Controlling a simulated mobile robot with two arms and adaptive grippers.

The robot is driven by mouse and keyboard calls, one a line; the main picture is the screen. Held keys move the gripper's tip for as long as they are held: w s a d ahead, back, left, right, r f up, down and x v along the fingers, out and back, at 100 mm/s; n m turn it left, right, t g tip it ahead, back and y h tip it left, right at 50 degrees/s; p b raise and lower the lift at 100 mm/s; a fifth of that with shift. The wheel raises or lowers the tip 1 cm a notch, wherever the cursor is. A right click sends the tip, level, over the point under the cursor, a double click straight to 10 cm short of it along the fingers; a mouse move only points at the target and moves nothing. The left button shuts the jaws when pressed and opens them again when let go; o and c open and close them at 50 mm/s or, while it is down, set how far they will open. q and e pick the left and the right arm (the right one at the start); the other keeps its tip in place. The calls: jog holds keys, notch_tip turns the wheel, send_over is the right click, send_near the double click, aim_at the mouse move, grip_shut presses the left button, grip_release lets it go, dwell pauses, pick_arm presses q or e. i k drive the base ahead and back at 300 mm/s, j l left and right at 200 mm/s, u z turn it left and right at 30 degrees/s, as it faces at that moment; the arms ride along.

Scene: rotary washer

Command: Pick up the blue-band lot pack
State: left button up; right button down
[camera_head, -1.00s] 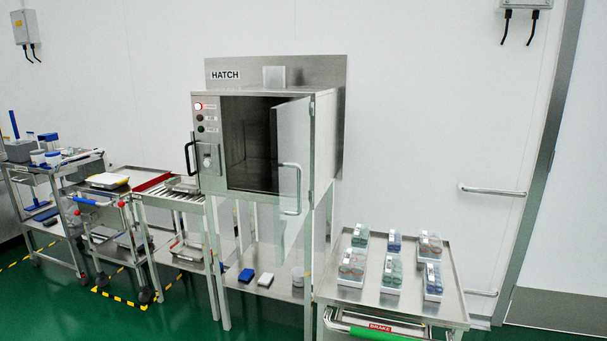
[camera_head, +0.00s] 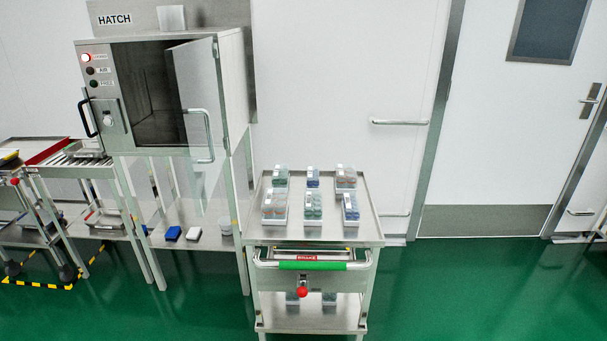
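Several clear-lidded lot packs stand in two rows on the top tray of a steel trolley (camera_head: 257,228). Two look blue: one in the middle of the back row (camera_head: 313,178) and one at the right of the front row (camera_head: 350,208). The others look green, at back left (camera_head: 281,177) and front middle (camera_head: 313,207), and reddish, at back right (camera_head: 346,178) and front left (camera_head: 275,207). The bands are too small to read clearly. Neither of my grippers is in view.
The trolley has a green brake handle (camera_head: 312,266) and a red knob (camera_head: 302,292) at its front. Left of it is the steel hatch (camera_head: 155,100) with its door (camera_head: 200,110) open. A roller conveyor (camera_head: 75,165) is further left. Green floor right of the trolley is clear.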

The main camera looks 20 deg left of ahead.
aim_at(313, 180)
jog(key=i+l+z, duration=0.6)
jog(key=i+z, duration=0.65)
jog(key=i+u, duration=0.2)
jog(key=i, duration=0.25)
jog(key=i+l+u, duration=0.25)
jog(key=i, duration=0.15)
jog(key=i+l+u, duration=0.2)
jog(key=i, duration=0.2)
jog(key=i+u, duration=0.2)
jog(key=u, duration=0.25)
jog(key=i+u, duration=0.2)
jog(key=u, duration=0.25)
jog(key=i+u, duration=0.2)
jog(key=u, duration=0.25)
jog(key=i+l+u, duration=0.15)
jog(key=u, duration=0.35)
jog(key=i+l+u, duration=0.15)
jog(key=u, duration=0.3)
jog(key=i+l+u, duration=0.2)
jog(key=u, duration=0.25)
jog(key=i+l+u, duration=0.1)
jog(key=l+u, duration=0.15)
jog(key=u, duration=0.25)
jog(key=l+u, duration=0.3)
jog(key=u, duration=0.15)
jog(key=i, duration=0.05)
